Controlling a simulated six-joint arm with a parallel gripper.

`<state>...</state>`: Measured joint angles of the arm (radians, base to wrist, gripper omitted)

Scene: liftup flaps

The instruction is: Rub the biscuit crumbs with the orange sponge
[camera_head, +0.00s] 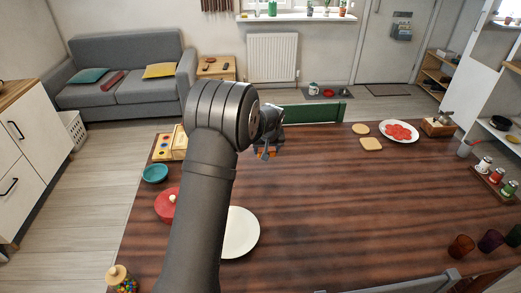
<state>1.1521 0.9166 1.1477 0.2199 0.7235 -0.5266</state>
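My gripper (267,153) points down over the far middle of the wooden table (330,215). A small orange patch, perhaps the orange sponge (272,153), shows at its fingertips. The fingers partly cover it, and I cannot tell whether it is gripped or lies on the table under them. I cannot make out any biscuit crumbs; they may be too small to see or hidden behind my arm.
A white plate (241,233), red lidded pot (166,205) and teal bowl (155,173) are near my arm. Two beige flat pieces (371,144) and a plate with red food (399,132) lie at the far right. Dark cups (461,246) stand at the near right. The table's centre right looks clear.

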